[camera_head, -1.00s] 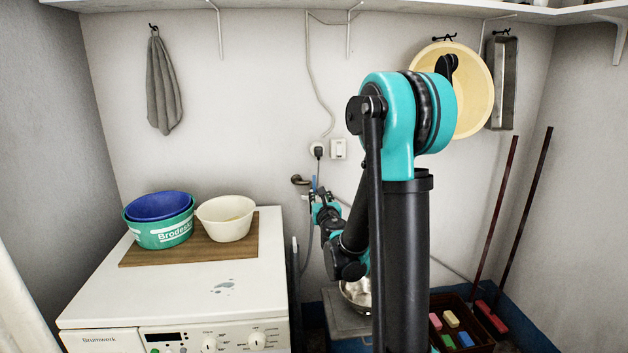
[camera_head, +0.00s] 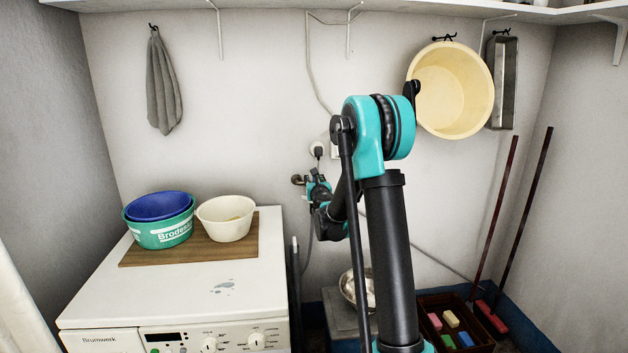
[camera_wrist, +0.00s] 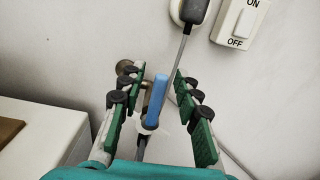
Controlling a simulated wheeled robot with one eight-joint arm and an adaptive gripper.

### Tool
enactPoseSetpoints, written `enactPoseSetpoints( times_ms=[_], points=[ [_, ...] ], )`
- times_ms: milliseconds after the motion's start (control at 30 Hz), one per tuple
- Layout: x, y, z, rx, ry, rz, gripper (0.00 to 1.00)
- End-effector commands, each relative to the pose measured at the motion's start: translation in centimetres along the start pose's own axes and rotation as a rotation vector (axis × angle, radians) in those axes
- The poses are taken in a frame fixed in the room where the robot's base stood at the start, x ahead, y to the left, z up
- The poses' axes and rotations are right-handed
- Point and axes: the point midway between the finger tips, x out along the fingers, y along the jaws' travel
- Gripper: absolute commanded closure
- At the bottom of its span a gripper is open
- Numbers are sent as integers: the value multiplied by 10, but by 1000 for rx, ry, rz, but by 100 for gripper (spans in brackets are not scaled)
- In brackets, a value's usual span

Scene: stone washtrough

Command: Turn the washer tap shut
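The washer tap is a brass fitting on the wall with a blue lever handle (camera_wrist: 157,100), seen in the wrist view. The lever stands nearly upright in that picture, leaning slightly right. My gripper (camera_wrist: 160,74) is open, its green-padded fingers on either side of the lever with a gap showing at each side. In the head view, my gripper (camera_head: 312,178) is at the wall, just right of the brass tap end (camera_head: 297,180). It hides most of the tap there.
A plug with its cable (camera_wrist: 190,45) and an ON/OFF switch (camera_wrist: 238,22) are close above the tap. The washing machine (camera_head: 180,285) stands left of it, with basins (camera_head: 160,232) on a board. A metal bowl (camera_head: 346,287) is below.

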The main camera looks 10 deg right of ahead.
Motion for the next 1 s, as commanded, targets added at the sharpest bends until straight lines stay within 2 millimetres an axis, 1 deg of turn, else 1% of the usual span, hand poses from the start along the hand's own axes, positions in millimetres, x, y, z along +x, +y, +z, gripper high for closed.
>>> enactPoseSetpoints(
  times_ms=[267, 367, 533, 567, 1000],
  points=[
    [2, 0, 0, 0, 0, 0, 67],
    [2, 0, 0, 0, 0, 0, 77],
    [2, 0, 0, 0, 0, 0, 98],
    [2, 0, 0, 0, 0, 0, 100],
    [1, 1, 0, 3, 0, 0, 100]
  ],
)
